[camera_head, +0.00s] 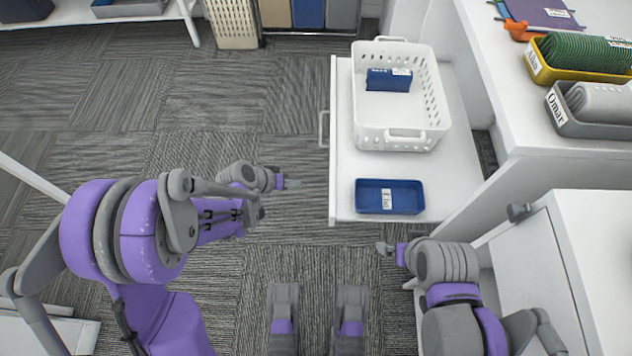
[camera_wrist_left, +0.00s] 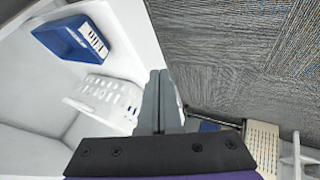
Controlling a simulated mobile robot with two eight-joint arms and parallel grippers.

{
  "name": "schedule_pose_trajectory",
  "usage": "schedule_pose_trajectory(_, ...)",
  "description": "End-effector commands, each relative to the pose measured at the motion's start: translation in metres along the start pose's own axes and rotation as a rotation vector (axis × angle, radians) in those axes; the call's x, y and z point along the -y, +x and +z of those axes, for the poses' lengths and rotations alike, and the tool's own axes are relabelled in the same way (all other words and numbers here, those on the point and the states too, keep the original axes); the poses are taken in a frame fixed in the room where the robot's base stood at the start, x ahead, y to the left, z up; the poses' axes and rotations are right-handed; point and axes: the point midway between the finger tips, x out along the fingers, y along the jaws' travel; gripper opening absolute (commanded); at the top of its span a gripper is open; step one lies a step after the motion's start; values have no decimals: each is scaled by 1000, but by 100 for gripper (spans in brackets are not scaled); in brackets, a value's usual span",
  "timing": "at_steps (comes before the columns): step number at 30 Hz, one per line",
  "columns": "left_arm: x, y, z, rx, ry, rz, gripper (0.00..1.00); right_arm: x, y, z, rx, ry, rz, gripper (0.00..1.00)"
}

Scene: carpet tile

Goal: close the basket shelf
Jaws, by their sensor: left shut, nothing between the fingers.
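The white basket shelf (camera_head: 345,190) is pulled out into the aisle, with a bar handle (camera_head: 324,130) on its left front edge. A white perforated basket (camera_head: 440,120) holding a dark blue box (camera_head: 388,80) stands on it. A blue tray (camera_head: 389,197) lies nearer me on the shelf. My left gripper (camera_head: 292,183) is shut and empty, left of the shelf front and nearer me than the handle, apart from it. In the left wrist view the closed fingers (camera_wrist_left: 160,100) point past the blue tray (camera_wrist_left: 72,38) and basket (camera_wrist_left: 108,98).
A white counter at right carries a yellow bin (camera_head: 575,72) and a grey bin (camera_head: 590,122). A white cabinet (camera_head: 545,245) stands at the near right beside my right arm. Carpet floor (camera_head: 230,110) is clear left of the shelf. Another shelf unit stands at the back.

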Motion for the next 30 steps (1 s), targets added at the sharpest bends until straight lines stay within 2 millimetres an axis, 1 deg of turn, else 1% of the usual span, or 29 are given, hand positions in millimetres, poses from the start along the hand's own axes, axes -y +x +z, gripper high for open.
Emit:
schedule_pose_trajectory(5,0,24,0,2,1,1,0,0,8,2,3,0,0,100)
schedule_pose_trajectory(12,0,77,1,2,2,0,0,0,24,6,7,0,0,100)
schedule_pose_trajectory(16,0,102,0,1,2,1,0,0,31,8,9,0,0,100)
schedule_pose_trajectory(18,-14,104,0,3,4,2,0,0,31,8,9,0,0,100)
schedule_pose_trajectory(21,-26,110,0,1,3,1,0,0,33,8,9,0,0,100)
schedule_pose_trajectory(26,-35,114,0,1,1,-1,0,0,34,9,10,0,0,100)
schedule_pose_trajectory(30,-36,114,-1,0,0,-1,0,0,34,9,10,0,0,100)
